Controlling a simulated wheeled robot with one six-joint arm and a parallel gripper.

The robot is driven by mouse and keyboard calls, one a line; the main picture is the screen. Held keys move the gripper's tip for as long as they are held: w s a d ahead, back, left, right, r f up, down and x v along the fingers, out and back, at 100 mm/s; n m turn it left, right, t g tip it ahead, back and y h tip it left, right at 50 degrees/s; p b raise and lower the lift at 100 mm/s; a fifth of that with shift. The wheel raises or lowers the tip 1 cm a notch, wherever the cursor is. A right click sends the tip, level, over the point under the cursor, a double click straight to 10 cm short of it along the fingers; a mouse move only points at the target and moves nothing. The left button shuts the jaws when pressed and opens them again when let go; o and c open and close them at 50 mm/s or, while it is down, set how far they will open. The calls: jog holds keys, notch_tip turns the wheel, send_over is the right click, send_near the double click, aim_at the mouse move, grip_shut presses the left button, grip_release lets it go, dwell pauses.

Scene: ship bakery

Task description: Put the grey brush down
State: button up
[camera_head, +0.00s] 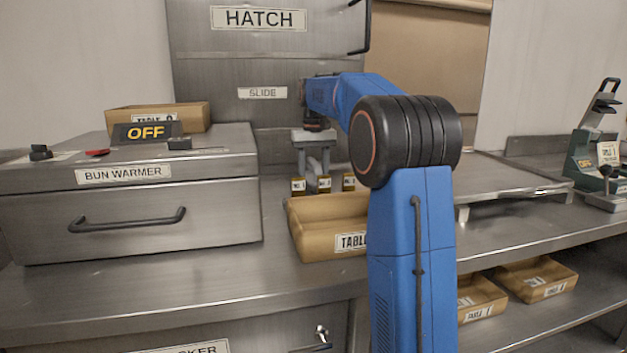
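My gripper (313,172) points down over the back edge of a tan tray (312,246) labelled TABLE on the steel counter. My blue arm reaches in from the front and covers the tray's right part. Small grey shapes show between and below the fingers. I cannot tell whether they are the grey brush or only parts of the gripper, and no brush shows clearly elsewhere. Whether the fingers are open or shut is too small to tell.
Several small labelled brown items (348,182) stand by the gripper. The bun warmer (230,223), marked OFF, is left, with a tray (190,113) on top. A raised steel plate (500,180) and a green device (585,155) are right. Two trays (541,289) sit on the lower shelf.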

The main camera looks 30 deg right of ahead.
jog(key=shift+f, duration=0.35)
jog(key=shift+f, duration=0.1)
jog(key=o, duration=1.2)
notch_tip(320, 180, up, 12)
jog(key=shift+r, duration=0.1)
